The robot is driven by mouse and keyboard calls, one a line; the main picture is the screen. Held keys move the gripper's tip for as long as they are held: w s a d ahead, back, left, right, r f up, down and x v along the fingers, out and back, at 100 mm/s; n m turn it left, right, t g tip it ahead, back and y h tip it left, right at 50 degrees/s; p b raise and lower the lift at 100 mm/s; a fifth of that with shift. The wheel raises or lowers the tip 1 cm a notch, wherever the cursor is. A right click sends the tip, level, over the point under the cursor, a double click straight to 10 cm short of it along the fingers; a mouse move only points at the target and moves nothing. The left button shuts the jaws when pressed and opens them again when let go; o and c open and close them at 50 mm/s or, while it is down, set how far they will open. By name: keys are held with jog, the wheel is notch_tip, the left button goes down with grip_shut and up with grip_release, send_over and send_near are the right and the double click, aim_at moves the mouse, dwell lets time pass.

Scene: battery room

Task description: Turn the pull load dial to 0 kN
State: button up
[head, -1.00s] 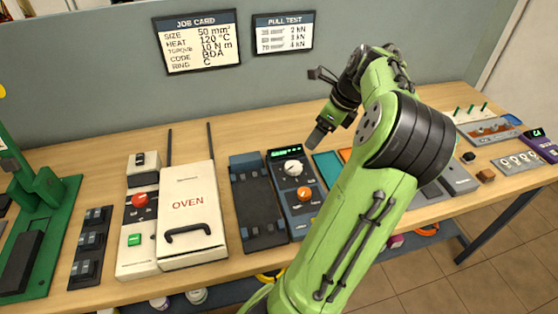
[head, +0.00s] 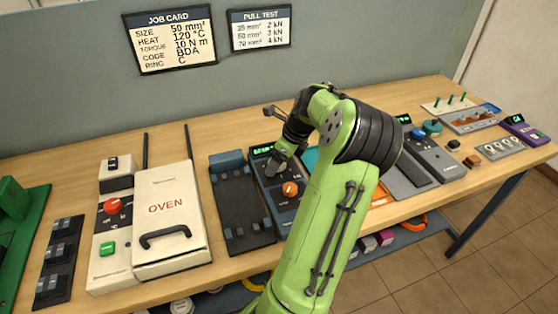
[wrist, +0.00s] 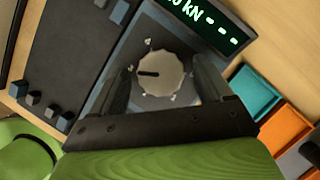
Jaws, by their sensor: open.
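The pull load dial (wrist: 162,74) is a pale, scalloped knob with a dark pointer line, in the wrist view between my two open fingers. The pointer points left in that view. My gripper (wrist: 165,88) is open around the dial, one finger on each side; I cannot tell whether they touch it. In the head view my gripper (head: 276,168) is over the pull tester (head: 287,207) and hides the dial. The tester's green display (wrist: 205,14) shows "kN" and dashes, with its leading digits cut off.
An orange knob (head: 290,188) is on the tester, nearer the front. A dark clamp bed (head: 240,205) lies left of it, then the white oven (head: 170,215). Teal (wrist: 255,92) and orange (wrist: 285,128) trays lie to the right. The pull test card (head: 260,28) hangs behind.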

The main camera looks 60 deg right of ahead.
jog(key=c, duration=1)
jog(key=shift+r, duration=0.1)
jog(key=shift+c, duration=0.2)
jog(key=shift+p, duration=0.55)
